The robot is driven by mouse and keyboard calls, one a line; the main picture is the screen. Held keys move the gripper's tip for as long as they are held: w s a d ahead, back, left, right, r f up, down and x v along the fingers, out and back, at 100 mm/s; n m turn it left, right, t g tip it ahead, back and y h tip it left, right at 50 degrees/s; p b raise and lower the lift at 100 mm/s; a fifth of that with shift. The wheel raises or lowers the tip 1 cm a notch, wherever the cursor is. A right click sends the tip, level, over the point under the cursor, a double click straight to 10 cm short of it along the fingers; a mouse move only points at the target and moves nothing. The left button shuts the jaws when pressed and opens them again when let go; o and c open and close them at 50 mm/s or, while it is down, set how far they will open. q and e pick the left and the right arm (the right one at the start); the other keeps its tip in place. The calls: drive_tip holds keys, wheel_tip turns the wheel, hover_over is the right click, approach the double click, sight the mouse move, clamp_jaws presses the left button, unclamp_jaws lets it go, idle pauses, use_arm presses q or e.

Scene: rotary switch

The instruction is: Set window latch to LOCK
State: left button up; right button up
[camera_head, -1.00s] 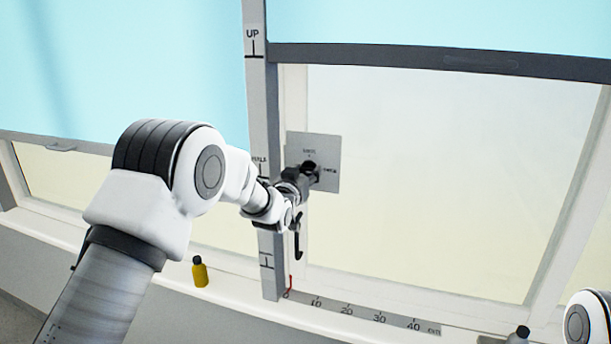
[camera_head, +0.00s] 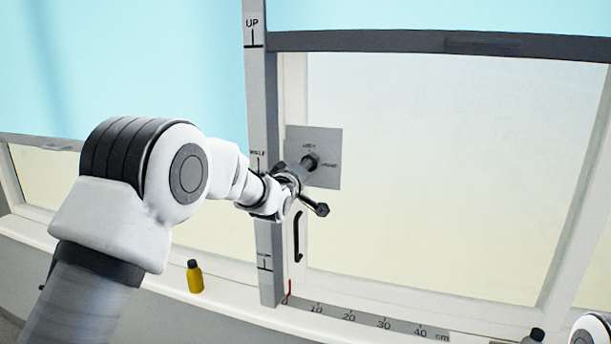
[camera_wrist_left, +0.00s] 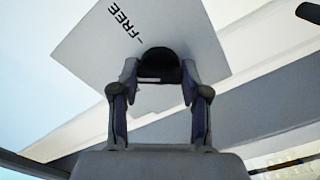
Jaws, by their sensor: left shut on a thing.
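The window latch is a dark knob (camera_head: 311,160) on a square grey plate (camera_head: 329,140) on the window frame. The plate has small blurred labels above and to the right of the knob. In the left wrist view the dark knob (camera_wrist_left: 159,64) sits between my fingers, and the word FREE is readable on the plate (camera_wrist_left: 165,22). My left gripper (camera_head: 303,170) is shut on the knob; it also shows in the left wrist view (camera_wrist_left: 159,82). I cannot tell where the knob points. My right gripper is out of view.
A grey post (camera_head: 255,85) with marks stands just left of the plate. A black handle (camera_head: 297,238) hangs below it. A yellow bottle (camera_head: 195,279) and a ruler strip (camera_head: 365,319) are on the sill. A dark-capped object (camera_head: 535,336) is at lower right.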

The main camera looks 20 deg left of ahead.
use_arm(q)
drive_tip(key=shift+n+b, duration=1.1)
drive_tip(key=shift+n, duration=2.6)
drive_tip(key=o, duration=1.1)
drive_tip(key=shift+o, duration=0.2)
drive_tip(key=shift+s, duration=0.1)
drive_tip(key=s, duration=1.1)
drive_tip(key=shift+s+a, duration=0.2)
drive_tip(key=shift+s, duration=0.2)
